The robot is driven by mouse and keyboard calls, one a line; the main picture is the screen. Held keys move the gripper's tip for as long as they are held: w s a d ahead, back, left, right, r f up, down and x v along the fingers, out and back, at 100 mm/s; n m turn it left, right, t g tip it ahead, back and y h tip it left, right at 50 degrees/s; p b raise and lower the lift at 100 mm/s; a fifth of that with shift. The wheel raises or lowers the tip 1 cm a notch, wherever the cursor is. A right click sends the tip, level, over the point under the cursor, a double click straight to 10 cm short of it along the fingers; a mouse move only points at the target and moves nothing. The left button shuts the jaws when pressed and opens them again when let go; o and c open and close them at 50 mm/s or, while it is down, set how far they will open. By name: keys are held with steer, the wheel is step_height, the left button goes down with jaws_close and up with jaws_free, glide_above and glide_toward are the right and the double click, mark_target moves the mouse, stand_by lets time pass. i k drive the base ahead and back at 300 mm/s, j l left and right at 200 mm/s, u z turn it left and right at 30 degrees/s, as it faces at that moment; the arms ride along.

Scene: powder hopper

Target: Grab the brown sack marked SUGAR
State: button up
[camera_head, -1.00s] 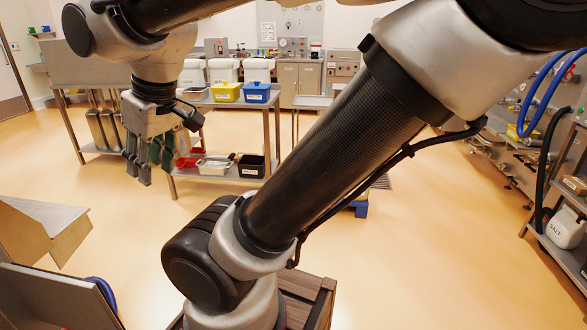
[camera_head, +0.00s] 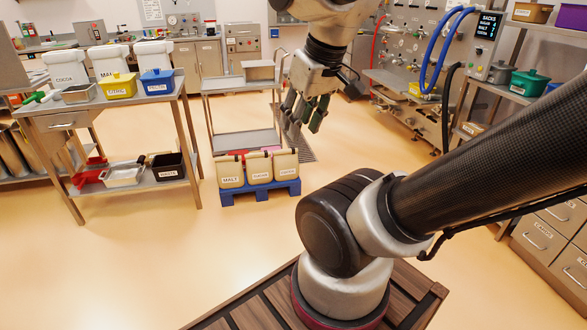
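Several tan-brown sacks stand side by side on a low blue pallet (camera_head: 262,190) on the floor. The left one is a sack marked MALT (camera_head: 230,170). The middle sack (camera_head: 258,164) and the right sack (camera_head: 285,161) carry white labels too small to read surely, so I cannot tell which is SUGAR. A red and pink item shows behind their tops. My gripper (camera_head: 304,116) hangs in the air with fingers down, apart and empty. In the picture it is above and right of the sacks, touching nothing.
A steel trolley (camera_head: 240,86) stands just behind the pallet. A steel table (camera_head: 112,100) with yellow and blue tubs is at left. Hoses and a wall machine are at right. The floor (camera_head: 130,260) in front of the pallet is clear.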

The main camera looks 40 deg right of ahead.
mark_target(259, 171)
steer(key=z, duration=0.8)
steer(key=i+j+z, duration=0.35)
steer(key=i, duration=0.8)
steer(key=i+j+z, duration=0.35)
steer(key=i+j, duration=0.3)
steer(key=i, duration=0.5)
steer(key=i+j+z, duration=0.4)
steer(key=i+j, duration=0.55)
